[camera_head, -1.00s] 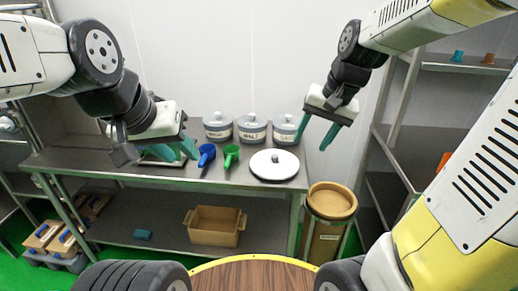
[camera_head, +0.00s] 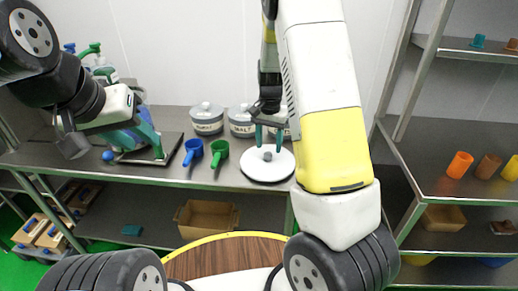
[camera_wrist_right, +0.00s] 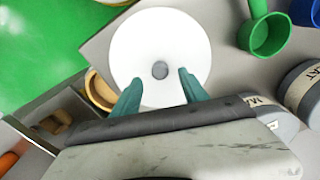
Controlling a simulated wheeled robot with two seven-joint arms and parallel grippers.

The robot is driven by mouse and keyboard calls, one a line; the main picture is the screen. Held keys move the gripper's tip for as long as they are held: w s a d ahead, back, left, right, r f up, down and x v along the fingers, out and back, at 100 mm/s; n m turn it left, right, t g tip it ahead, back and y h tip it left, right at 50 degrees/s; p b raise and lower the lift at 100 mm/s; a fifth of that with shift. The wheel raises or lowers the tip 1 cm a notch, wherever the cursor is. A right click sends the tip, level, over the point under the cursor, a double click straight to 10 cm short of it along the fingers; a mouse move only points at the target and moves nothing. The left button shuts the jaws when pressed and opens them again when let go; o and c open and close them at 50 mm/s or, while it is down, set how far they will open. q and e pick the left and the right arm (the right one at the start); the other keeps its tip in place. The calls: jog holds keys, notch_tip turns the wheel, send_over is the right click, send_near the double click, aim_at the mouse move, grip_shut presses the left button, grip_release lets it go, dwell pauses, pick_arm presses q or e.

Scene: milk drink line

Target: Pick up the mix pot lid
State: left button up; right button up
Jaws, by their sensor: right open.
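The mix pot lid (camera_head: 256,163) is a flat white disc with a dark rim and a grey knob, lying on the steel bench. It also shows in the right wrist view (camera_wrist_right: 132,48), with its knob a little beyond my fingertips. My right gripper (camera_head: 267,139) is over the lid, with its teal fingers pointing down and apart around the knob's near side. In the wrist view its open fingers (camera_wrist_right: 158,82) hold nothing. My left gripper (camera_head: 160,155) is at the left end of the bench by a dark tray; its fingers overlap, so its opening is unclear.
A blue scoop (camera_head: 193,150) and a green scoop (camera_head: 219,150) lie left of the lid. Lidded grey pots (camera_head: 207,122) stand behind it. A wooden crate (camera_head: 207,217) is on the lower shelf. A shelf rack (camera_head: 460,145) stands at right.

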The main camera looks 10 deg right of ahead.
aim_at(268, 153)
notch_tip(268, 153, down, 4)
jog(key=shift+f, duration=0.1)
grip_shut()
